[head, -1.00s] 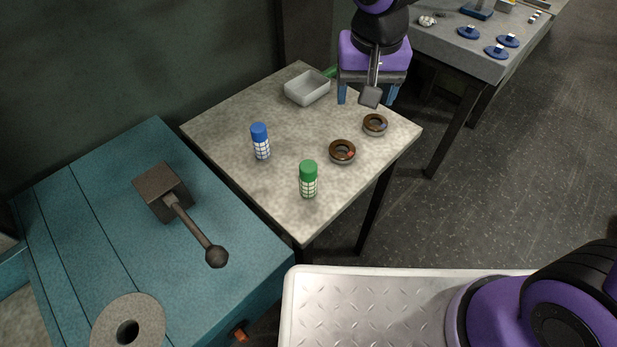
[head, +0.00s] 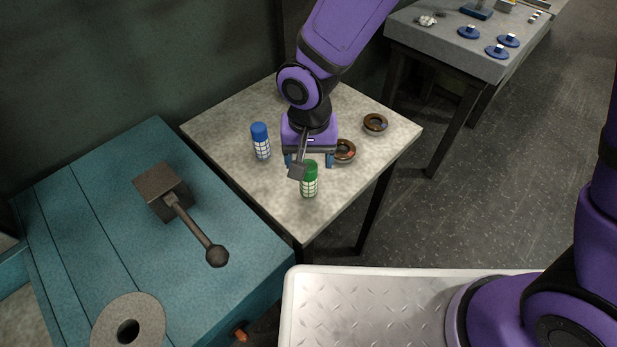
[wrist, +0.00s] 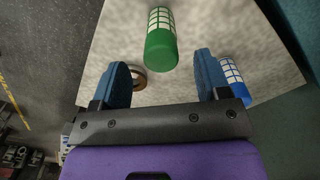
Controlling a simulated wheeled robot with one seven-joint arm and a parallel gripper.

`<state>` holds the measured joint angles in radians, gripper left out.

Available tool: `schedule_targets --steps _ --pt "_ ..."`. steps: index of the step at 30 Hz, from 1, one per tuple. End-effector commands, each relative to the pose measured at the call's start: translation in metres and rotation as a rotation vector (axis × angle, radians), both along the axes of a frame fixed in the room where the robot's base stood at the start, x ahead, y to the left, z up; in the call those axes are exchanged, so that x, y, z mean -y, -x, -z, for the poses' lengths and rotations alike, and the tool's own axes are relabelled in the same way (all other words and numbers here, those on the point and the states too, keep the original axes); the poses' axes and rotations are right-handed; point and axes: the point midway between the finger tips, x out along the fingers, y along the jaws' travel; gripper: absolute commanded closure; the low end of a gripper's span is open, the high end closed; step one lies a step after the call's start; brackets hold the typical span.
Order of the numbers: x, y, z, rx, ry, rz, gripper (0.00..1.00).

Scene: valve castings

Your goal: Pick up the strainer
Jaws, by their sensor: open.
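Two upright mesh-patterned cylinders stand on the pale stone-topped table: a green-capped one (head: 309,183) nearer the front and a blue-capped one (head: 261,142) to the left. Both look like strainers; I cannot tell which is meant. My gripper (head: 308,160) is open and empty, pointing down over the table, just behind the green-capped cylinder in the head view. In the wrist view, the green cap (wrist: 160,48) shows ahead, lined up with the gap between my two blue fingers. The blue-capped cylinder (wrist: 232,82) shows outside the right finger. I see no contact.
A brown ring (head: 345,150) sits right beside my gripper, partly hidden by it; another ring (head: 375,124) lies farther right. The grey tray at the back is hidden by my arm. A teal machine (head: 90,235) with a lever adjoins at left. The table's front corner is clear.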

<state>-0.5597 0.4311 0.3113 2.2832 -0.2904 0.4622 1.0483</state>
Motion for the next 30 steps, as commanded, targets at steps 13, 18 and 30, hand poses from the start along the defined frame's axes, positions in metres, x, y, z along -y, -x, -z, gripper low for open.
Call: schedule_targets --steps 13,18,30 --pt "-0.001 -0.002 0.048 -0.002 0.002 0.0 0.31" --pt "-0.001 -0.002 0.052 0.0 0.001 -0.001 0.31" --pt "-0.001 -0.002 0.052 0.0 0.0 0.0 0.86"
